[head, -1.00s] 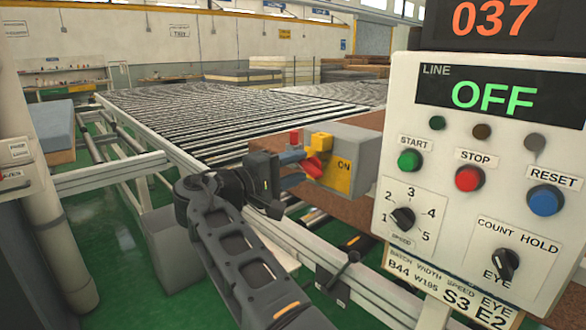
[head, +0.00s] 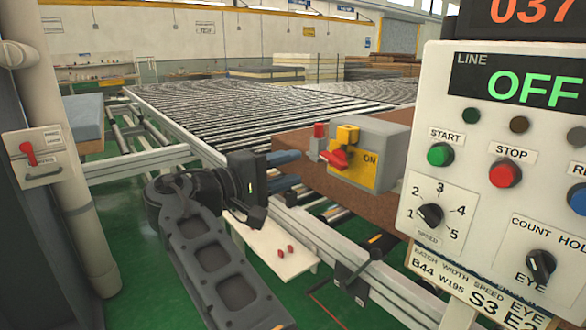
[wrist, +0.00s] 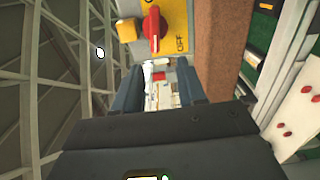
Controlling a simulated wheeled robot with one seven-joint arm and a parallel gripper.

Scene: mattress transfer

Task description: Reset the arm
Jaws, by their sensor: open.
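My gripper (head: 290,171) is open and empty, its two blue-grey fingers one above the other in the head view. It points at the grey switch box (head: 383,142) with its yellow face and red rotary knob (head: 336,158), a little apart from the knob. The word ON shows beside the knob. In the wrist view my gripper (wrist: 160,88) has both fingers spread with nothing between them. The red knob (wrist: 152,28) is above them there, with OFF beside it. My arm is bent, reaching out from the lower middle.
A control panel (head: 478,215) stands close at right, its line display reading OFF. A roller conveyor (head: 190,150) runs behind my gripper, beside a brown block (head: 315,183). A post with a red-lever plate (head: 42,157) stands at left. Green floor (head: 130,265) is open at lower left.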

